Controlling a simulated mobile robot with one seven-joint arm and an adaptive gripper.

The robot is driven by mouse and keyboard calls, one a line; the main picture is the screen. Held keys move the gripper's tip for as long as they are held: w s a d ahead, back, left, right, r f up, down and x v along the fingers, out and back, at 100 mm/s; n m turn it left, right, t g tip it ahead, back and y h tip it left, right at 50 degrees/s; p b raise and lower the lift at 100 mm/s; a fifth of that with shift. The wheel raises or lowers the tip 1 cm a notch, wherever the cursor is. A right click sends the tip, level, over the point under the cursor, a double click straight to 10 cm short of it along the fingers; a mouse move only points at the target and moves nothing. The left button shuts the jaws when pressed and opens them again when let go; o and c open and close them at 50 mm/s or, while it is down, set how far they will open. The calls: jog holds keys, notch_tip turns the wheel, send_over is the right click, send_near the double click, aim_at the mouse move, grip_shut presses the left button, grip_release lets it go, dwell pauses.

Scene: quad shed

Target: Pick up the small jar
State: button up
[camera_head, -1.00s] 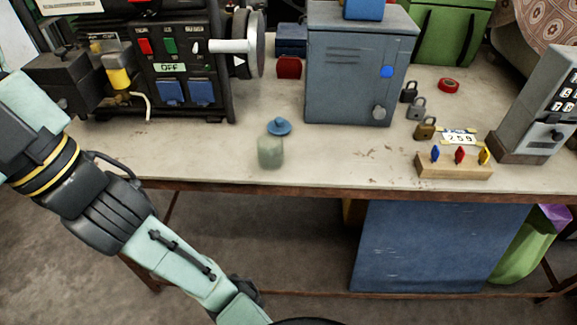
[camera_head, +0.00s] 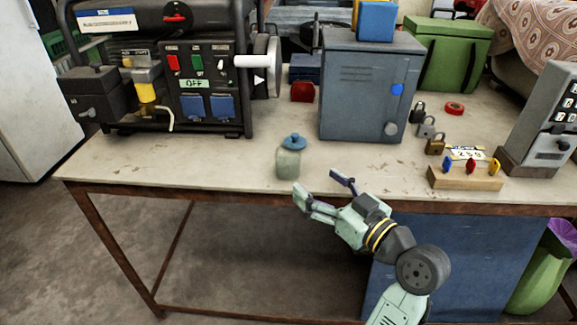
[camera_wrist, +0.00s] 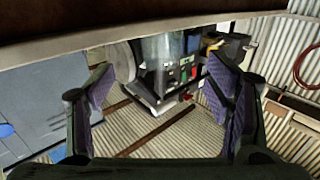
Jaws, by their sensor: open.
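The small jar (camera_head: 287,164) is pale, greenish and translucent with a round blue knobbed lid (camera_head: 293,142). It stands upright on the worktable (camera_head: 220,162), near the front edge. My gripper (camera_head: 322,187) is open and empty, just right of and in front of the jar, at the table's front edge, with its fingers pointing up and left in the head view. A gap shows between the fingers and the jar. In the wrist view the open fingers (camera_wrist: 160,82) frame a pale translucent shape that looks like the jar (camera_wrist: 163,48), seen upside down.
A black generator (camera_head: 190,75) stands behind left, its white handle sticking out. A grey-blue metal cabinet (camera_head: 360,95) stands behind right. Padlocks (camera_head: 435,144) and a wooden block with coloured keys (camera_head: 465,180) lie at the right. The table around the jar is clear.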

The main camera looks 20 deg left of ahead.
aim_at(296, 165)
jog(key=p+x, duration=0.1)
jog(key=x, duration=0.3)
jog(key=shift+w+a+r, duration=0.1)
jog(key=shift+w+a, duration=0.05)
jog(key=shift+a, duration=0.2)
jog(key=shift+r+p+x, duration=0.2)
jog(key=shift+p+x, duration=0.95)
jog(key=shift+x, duration=1.5)
jog(key=shift+c, duration=0.3)
jog(key=c, duration=1.2)
